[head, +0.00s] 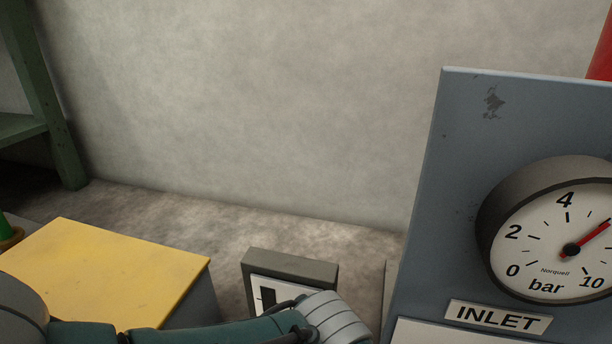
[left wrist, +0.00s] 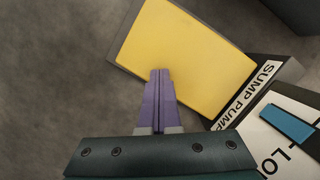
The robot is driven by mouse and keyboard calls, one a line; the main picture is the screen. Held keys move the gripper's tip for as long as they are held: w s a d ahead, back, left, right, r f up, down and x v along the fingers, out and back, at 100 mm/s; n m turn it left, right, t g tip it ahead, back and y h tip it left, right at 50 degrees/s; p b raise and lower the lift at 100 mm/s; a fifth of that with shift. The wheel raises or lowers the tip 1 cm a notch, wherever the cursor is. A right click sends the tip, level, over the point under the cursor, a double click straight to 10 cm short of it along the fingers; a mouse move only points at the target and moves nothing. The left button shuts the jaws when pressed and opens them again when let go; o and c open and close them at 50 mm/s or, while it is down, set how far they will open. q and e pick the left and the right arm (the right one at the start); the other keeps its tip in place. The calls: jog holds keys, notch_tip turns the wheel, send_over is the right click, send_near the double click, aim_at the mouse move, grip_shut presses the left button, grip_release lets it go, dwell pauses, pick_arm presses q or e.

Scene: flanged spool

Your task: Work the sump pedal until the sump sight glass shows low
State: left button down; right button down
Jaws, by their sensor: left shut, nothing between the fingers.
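In the left wrist view a yellow pedal plate (left wrist: 185,50) in a dark grey frame lies beside a black-on-white SUMP PUMP label (left wrist: 247,97). My left gripper (left wrist: 160,71) is shut and empty. Its purple fingertips overlap the near edge of the yellow plate; I cannot tell whether they touch it. At the right, a white plate (left wrist: 262,145) has a blue bar (left wrist: 289,124) and partly hidden lettering starting "LO". In the head view my left arm crosses the bottom and hides its gripper. My right gripper is in neither view.
In the head view a yellow-topped box (head: 105,265) stands at left. A small grey box (head: 290,265) with a white face is partly behind my arm. A grey panel (head: 440,200) with an INLET gauge (head: 555,230) stands at right. A green frame (head: 45,100) is far left.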

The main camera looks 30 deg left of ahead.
pick_arm(q)
jog(key=p+v, duration=0.6)
jog(key=v, duration=0.2)
jog(key=shift+r, duration=0.35)
jog(key=shift+w+d, duration=0.1)
jog(key=shift+w, duration=0.05)
